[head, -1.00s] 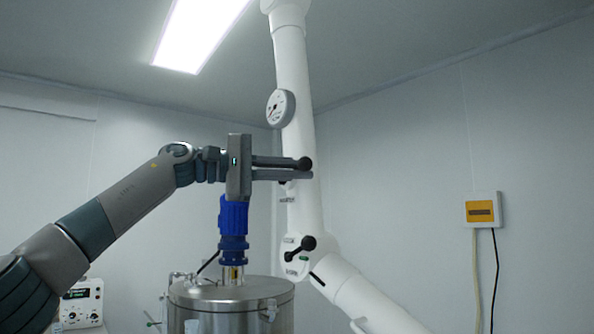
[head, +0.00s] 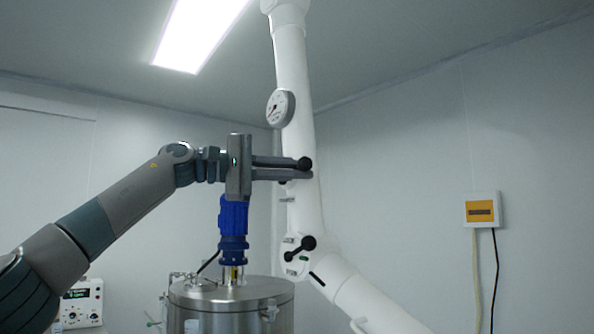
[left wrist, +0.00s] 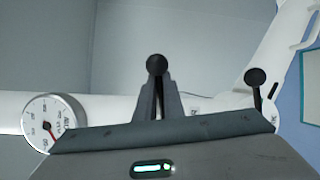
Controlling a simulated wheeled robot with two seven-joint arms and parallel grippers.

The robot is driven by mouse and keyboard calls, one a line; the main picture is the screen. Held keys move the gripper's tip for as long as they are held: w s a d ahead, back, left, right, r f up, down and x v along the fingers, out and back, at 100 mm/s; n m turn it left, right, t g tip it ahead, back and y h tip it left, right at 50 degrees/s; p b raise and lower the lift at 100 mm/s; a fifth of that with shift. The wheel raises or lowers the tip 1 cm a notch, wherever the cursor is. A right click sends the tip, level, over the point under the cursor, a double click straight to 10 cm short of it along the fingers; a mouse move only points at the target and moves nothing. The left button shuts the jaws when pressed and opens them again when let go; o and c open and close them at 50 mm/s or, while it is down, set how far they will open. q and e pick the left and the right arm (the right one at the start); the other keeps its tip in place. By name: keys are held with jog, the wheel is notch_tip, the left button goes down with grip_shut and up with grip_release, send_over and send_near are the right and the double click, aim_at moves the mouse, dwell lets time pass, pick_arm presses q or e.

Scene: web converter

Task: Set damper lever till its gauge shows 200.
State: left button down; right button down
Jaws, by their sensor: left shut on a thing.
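The damper lever shows as a black ball knob (head: 305,163) on the white duct arm (head: 296,80); its shaft is mostly hidden by my fingers. My left gripper (head: 307,169) is shut on this lever, with one finger above the other in the head view. In the left wrist view the knob (left wrist: 155,64) stands out beyond the fingertips (left wrist: 158,95). The round white gauge (head: 281,108) sits on the duct above the gripper. In the left wrist view the gauge (left wrist: 48,118) shows a red needle, but its figures are too small to read surely. My right gripper is not in view.
A second lever with a black knob (head: 308,243) sits at the duct's lower joint. A steel vessel (head: 230,292) with a blue motor (head: 233,220) stands below my gripper. A yellow-windowed box (head: 482,210) hangs on the right wall. Space left of the duct above my arm is clear.

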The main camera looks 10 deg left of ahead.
pick_arm(q)
jog(key=shift+r+n, duration=0.15)
jog(key=shift+n, duration=0.15)
jog(key=n, duration=0.1)
jog(key=r+n, duration=0.1)
jog(key=h, duration=0.1)
jog(key=shift+w+a+r+n+t+p, duration=0.25)
jog(key=shift+n+t+p, duration=0.05)
jog(key=shift+n+t, duration=0.1)
jog(key=shift+w+a+r+n+t+h, duration=0.25)
jog(key=shift+r+n+t, duration=0.15)
jog(key=shift+n, duration=0.6)
jog(key=shift+w+a+r+n+t+h, duration=0.2)
jog(key=shift+r+n+t, duration=0.2)
jog(key=shift+n, duration=0.6)
jog(key=c, duration=1.9)
grip_release()
jog(key=shift+o, duration=0.2)
